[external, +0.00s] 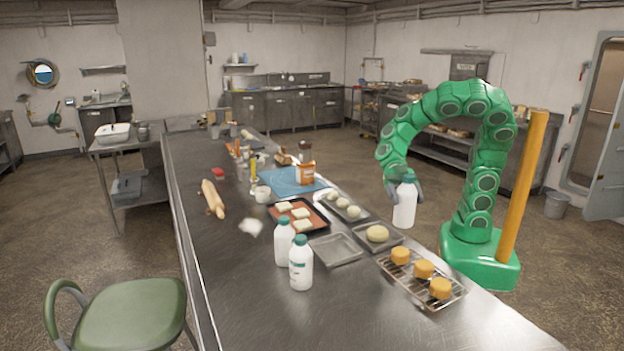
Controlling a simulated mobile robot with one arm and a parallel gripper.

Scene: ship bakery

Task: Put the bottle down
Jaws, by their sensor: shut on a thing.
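My gripper (405,190) is shut on a white bottle (404,206) with a green cap. The bottle hangs upright at the right side of the long steel table (250,285), beside my green arm. From this view I cannot tell whether it is over the table edge or past it. Two similar white bottles with green caps, one at the rear (283,243) and one in front (301,267), stand upright on the table to the left of an empty tray.
The empty metal tray (335,249), a rack (418,292) with three orange-brown cakes, and dough trays (378,235) line the right side. A rolling pin (212,198) lies at left. The table's near-left part is bare.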

